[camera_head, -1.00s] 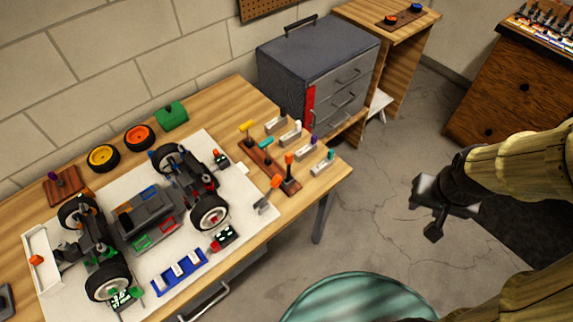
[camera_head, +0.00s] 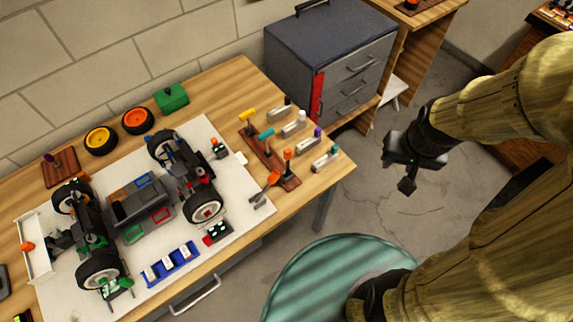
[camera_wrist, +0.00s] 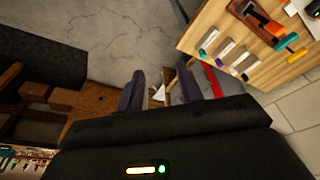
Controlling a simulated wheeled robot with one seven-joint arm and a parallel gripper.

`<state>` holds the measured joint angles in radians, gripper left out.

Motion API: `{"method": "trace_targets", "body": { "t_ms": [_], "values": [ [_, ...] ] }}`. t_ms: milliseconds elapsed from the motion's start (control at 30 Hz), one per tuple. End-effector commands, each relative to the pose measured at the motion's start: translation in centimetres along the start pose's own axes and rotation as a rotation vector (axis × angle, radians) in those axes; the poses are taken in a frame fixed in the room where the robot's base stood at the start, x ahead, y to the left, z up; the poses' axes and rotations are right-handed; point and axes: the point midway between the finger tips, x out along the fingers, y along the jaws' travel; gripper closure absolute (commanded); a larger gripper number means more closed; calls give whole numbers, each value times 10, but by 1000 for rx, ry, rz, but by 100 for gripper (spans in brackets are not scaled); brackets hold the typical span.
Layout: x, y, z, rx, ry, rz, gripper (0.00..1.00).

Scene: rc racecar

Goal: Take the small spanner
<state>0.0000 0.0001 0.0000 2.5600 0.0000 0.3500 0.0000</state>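I cannot tell for sure which tool is the small spanner. An orange-and-grey tool (camera_head: 265,189) lies at the front right of the workbench, beside a wooden rack (camera_head: 270,162) of colour-handled tools. Several grey pieces with coloured ends (camera_head: 294,125) lie in a row to the rack's right. In the wrist view, the row (camera_wrist: 225,48) and the rack (camera_wrist: 255,20) show at upper right. My gripper (camera_head: 406,178) hangs over the floor, right of the workbench and apart from it. In the wrist view its two fingers (camera_wrist: 172,90) stand apart with nothing held between them.
The workbench (camera_head: 232,82) carries a partly built car (camera_head: 140,200) on a white mat, loose wheels (camera_head: 137,120) and a green box (camera_head: 172,97). A grey drawer cabinet (camera_head: 330,50) stands behind its right end. A round teal seat (camera_head: 320,275) is in front. Open floor lies beyond my gripper.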

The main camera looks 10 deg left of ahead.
Motion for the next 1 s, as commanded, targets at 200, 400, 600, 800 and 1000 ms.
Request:
{"method": "trace_targets", "body": {
  "t_ms": [200, 400, 600, 800, 1000],
  "values": [
    [0, -8, -7, -34, -8, -5, 55],
    [3, -68, -44, -272, -68, -35, 55],
    [7, -178, -72, -628, -158, -76, 55],
    [7, -251, -70, -840, -211, -98, 55],
    [7, -259, -69, -864, -217, -100, 55]
  ]
}}
